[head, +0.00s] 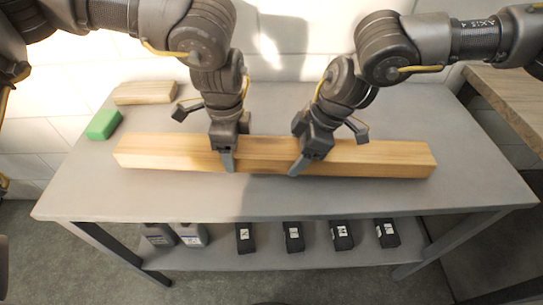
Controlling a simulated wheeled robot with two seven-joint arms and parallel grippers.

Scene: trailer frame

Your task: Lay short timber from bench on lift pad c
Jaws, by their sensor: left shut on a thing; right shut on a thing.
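The short timber (385,158) is a pale wooden beam lying lengthwise, left to right, across the grey bench (200,198). My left gripper (229,160) is shut on the timber a little left of its middle. My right gripper (299,165) is shut on it a little right of its middle. The fingers reach down over the timber's near side. It looks to be on or very close to the bench top; I cannot tell if there is a gap. No lift pad can be made out in this view.
A small wooden block (145,93) and a green block (103,124) lie at the bench's back left. Bottles (191,235) and several dark packs (293,237) stand on the lower shelf. A wooden-topped surface (510,100) is at the right. The bench's front strip is clear.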

